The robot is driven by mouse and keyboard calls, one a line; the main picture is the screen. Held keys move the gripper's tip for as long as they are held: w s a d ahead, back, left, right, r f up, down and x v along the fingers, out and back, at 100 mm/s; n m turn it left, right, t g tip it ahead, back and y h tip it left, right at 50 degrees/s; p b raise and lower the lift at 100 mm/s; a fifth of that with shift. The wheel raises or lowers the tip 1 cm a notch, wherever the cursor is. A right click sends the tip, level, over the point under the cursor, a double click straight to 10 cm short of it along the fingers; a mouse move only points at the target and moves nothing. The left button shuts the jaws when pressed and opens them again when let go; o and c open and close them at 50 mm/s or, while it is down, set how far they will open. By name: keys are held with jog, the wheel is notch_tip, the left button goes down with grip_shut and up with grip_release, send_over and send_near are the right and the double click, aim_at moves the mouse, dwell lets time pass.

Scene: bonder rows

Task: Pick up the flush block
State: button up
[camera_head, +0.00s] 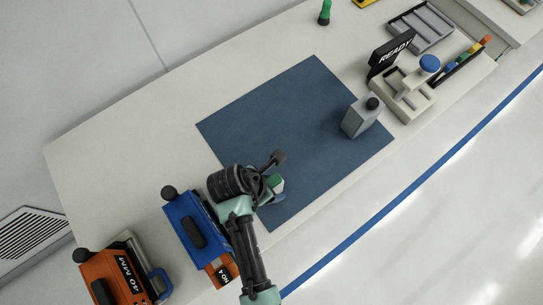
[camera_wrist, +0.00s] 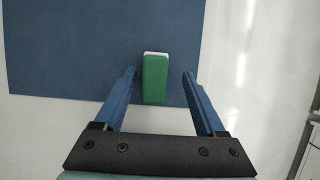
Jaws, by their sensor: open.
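The flush block looks to be the green block with a white end (camera_wrist: 155,80), seen between the fingers in the wrist view. In the head view it (camera_head: 276,183) is partly hidden by my arm, near the lower left part of the blue mat (camera_head: 300,115). My gripper (camera_wrist: 160,76) is open, with one blue finger on each side of the block and a gap on both sides. The fingers do not touch it. In the head view the fingertips are mostly hidden behind my wrist.
A blue device (camera_head: 195,225) and an orange device (camera_head: 112,280) stand left of my arm. The mat's middle is clear.

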jog(key=shift+w+a+p+x, duration=0.1)
jog(key=shift+a+p+x, duration=0.1)
jog(key=shift+x, duration=1.05)
jog(key=shift+w+a+p+x, duration=0.1)
jog(key=shift+w+p+x, duration=0.1)
jog(key=shift+x, duration=1.05)
jog(key=shift+c, duration=0.3)
grip_shut()
